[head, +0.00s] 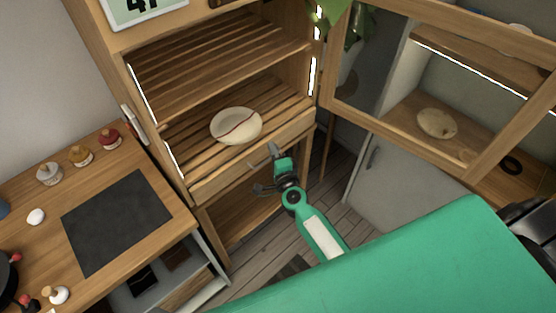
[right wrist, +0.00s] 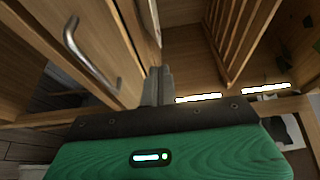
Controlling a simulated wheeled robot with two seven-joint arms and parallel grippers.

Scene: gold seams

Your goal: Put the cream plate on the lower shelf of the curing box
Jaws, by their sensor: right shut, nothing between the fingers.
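The cream plate (head: 236,126), with a dark red seam line across it, lies on the slatted lower shelf (head: 187,150) of the wooden curing box, near its front. The slatted upper shelf (head: 215,68) is bare. My right gripper (head: 272,150) is shut and empty, just in front of the box's front rail, below and right of the plate and apart from it. In the right wrist view its closed fingers (right wrist: 157,86) point past a wooden panel with a metal handle (right wrist: 88,55). My left gripper is not in view.
The glazed wooden door (head: 398,132) stands open at the right. Behind its glass, another pale round dish (head: 437,123) sits on a wooden surface. At the left, a counter carries a dark mat (head: 117,220) and several small jars (head: 80,156). A leafy plant (head: 345,25) hangs by the door.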

